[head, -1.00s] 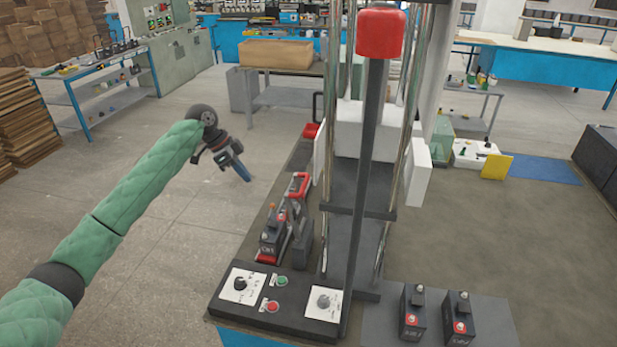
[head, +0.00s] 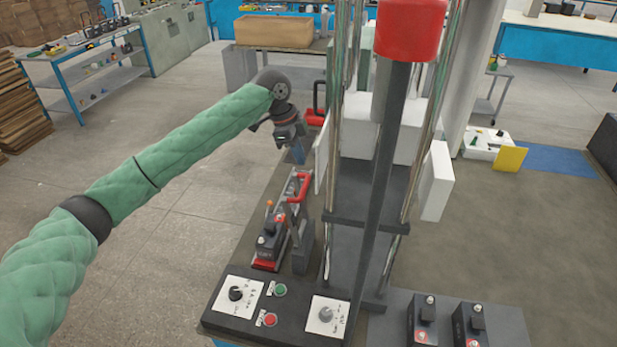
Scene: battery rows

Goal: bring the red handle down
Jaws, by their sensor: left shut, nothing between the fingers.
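A thick red grip (head: 408,30) tops a long dark lever (head: 384,170), which stands upright in front of the press frame at upper centre. A smaller red handle (head: 302,187) is on a clamp at the left of the machine base. Another red part with a black loop (head: 315,117) shows farther back. My left gripper (head: 298,156) is shut and empty, pointing down left of the frame. It is above and behind the clamp's red handle, apart from the lever. My right gripper is out of view.
A battery (head: 271,240) sits by the clamp. A control panel (head: 275,305) with dials and green and red buttons lies in front. Two batteries (head: 422,320) (head: 470,325) stand at front right. Chrome columns (head: 432,120) rise beside the lever. Floor at left is open.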

